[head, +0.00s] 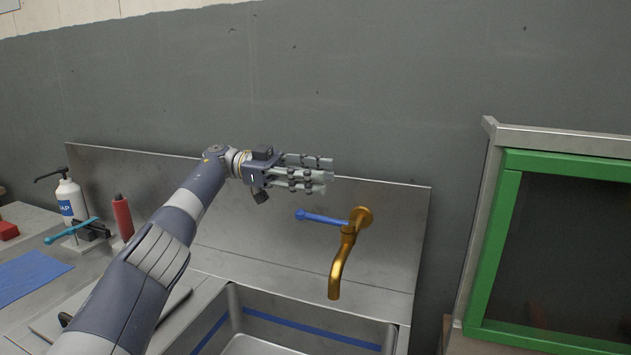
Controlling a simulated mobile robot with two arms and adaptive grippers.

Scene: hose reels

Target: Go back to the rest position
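My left gripper (325,175) is in the air in front of the sink's metal back panel, its fingers pointing right. No object shows at its fingertips, and its fingers overlap from this angle, so I cannot tell if they are open or shut. Below and to its right in the picture is a brass tap (339,262) with a blue lever (322,217) that points left. The gripper appears apart from the lever. My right gripper is out of view.
The sink basin (345,326) lies under the tap. At left, a soap bottle (70,200), a red bottle (122,218) and a blue cloth (28,276) are on the counter. A green-framed panel (494,255) stands at right.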

